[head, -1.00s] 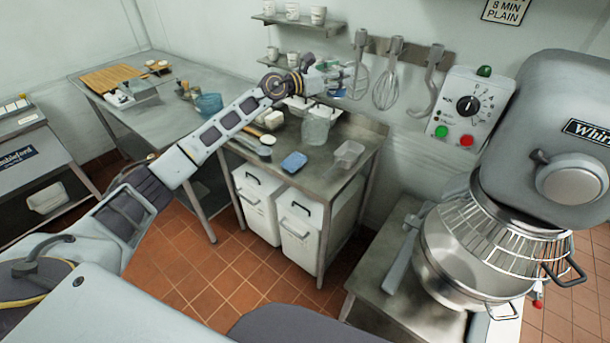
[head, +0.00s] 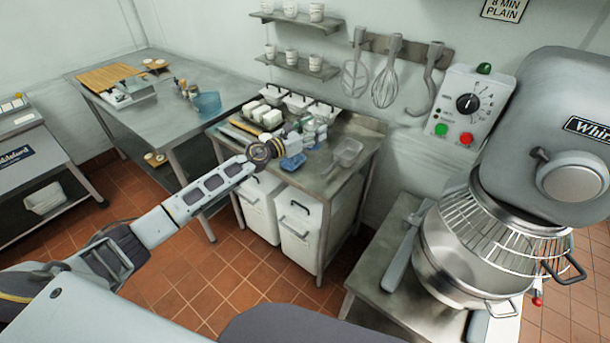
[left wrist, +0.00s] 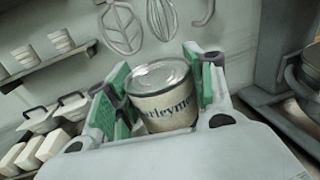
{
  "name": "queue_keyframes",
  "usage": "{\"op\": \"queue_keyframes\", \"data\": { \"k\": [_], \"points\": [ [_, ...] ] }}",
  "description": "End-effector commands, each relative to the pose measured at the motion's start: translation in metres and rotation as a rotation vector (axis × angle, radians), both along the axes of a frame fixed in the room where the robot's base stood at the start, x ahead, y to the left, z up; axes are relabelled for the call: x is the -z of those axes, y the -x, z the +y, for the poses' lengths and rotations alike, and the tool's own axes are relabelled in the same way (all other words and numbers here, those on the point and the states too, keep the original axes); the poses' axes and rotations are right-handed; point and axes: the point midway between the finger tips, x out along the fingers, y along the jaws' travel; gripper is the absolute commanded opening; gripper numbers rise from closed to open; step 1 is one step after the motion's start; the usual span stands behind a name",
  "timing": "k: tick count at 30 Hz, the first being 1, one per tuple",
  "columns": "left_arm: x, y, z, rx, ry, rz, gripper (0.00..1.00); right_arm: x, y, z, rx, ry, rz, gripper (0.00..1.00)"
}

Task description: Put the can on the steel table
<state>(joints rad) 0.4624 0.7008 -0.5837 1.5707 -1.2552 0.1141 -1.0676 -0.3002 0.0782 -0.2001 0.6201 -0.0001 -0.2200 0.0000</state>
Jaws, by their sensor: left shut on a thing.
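The can (left wrist: 165,106) has a silver lid and a cream label with dark lettering. In the left wrist view it stands between the green-padded fingers of my left gripper (left wrist: 160,88), which is shut on it. In the head view my left gripper (head: 312,130) is over the right part of a steel-topped table (head: 325,183); the can is too small to make out clearly there. Another steel table (head: 165,118) stands farther left. I cannot tell whether the can touches any surface. My right gripper is out of view.
Wall shelves (head: 296,67) hold cups. Hanging whisks (head: 385,85) and a large mixer (head: 545,150) are to the right.

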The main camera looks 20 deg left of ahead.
Motion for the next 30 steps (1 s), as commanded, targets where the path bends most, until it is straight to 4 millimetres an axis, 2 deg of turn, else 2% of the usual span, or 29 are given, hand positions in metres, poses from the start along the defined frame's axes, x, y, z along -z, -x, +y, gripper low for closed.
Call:
{"op": "queue_keyframes", "data": {
  "k": [7,24,30],
  "points": [
    [0.021,0.010,0.003,-0.022,0.002,0.000,0.22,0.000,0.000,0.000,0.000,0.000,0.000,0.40],
    [0.027,0.012,0.004,-0.028,0.001,-0.002,0.22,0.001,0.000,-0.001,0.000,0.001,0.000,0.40],
    [0.040,0.012,0.003,-0.028,0.003,-0.001,0.22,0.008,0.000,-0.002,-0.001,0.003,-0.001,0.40]
  ]
}}
